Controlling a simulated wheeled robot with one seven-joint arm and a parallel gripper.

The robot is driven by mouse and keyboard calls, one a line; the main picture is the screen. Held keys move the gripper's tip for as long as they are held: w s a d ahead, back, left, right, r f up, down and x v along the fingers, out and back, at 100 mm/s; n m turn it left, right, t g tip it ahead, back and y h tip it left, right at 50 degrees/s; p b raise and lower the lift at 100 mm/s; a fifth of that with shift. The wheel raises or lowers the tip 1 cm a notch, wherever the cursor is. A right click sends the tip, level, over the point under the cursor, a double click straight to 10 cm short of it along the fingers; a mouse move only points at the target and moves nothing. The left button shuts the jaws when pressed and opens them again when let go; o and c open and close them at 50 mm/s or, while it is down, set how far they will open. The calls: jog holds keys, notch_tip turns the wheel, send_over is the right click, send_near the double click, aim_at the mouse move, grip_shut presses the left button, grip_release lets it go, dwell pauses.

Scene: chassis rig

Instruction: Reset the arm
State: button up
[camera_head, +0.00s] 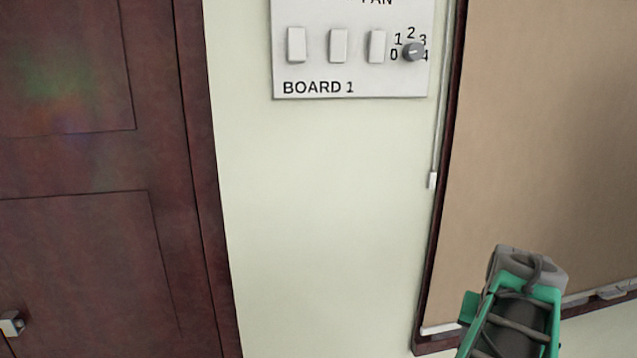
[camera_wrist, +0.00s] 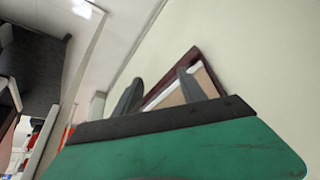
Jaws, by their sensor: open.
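My gripper shows in the wrist view (camera_wrist: 158,92), with two dark grey fingers standing apart above a green body and nothing between them but the background. In the head view, a green and grey part of my arm rises at the lower right, in front of the board; the fingertips cannot be made out there. A white switch panel (camera_head: 318,75) marked "BOARD 1" is on the wall at the top, with several switches and a grey fan knob (camera_head: 413,51) numbered 0 to 4. My arm is well below the panel and apart from it.
A dark red-brown wooden door (camera_head: 80,160) with a metal handle (camera_head: 12,323) fills the left. A tan board (camera_head: 560,130) in a dark frame covers the right. A thin cord runs down beside the board's frame.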

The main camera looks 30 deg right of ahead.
jog(key=w+a+f+n+y, duration=0.1)
jog(key=a+f+n, duration=0.15)
jog(key=a, duration=0.45)
jog(key=w+a+f+n+g+y, duration=0.1)
jog(key=w+a+f, duration=0.1)
jog(key=a+f, duration=0.3)
jog(key=w+a+f+n+y, duration=0.1)
jog(key=a+f+n, duration=0.15)
jog(key=a, duration=0.55)
jog(key=w+a+r+n, duration=0.1)
jog(key=w+a+n, duration=0.1)
jog(key=a, duration=0.6)
jog(key=w+a+r+n+t, duration=0.1)
jog(key=w+a+n, duration=0.2)
jog(key=a, duration=0.5)
jog(key=shift+a+n+y, duration=0.25)
jog(key=shift+n+y, duration=0.15)
jog(key=shift+n, duration=0.1)
jog(key=shift+w+r, duration=0.1)
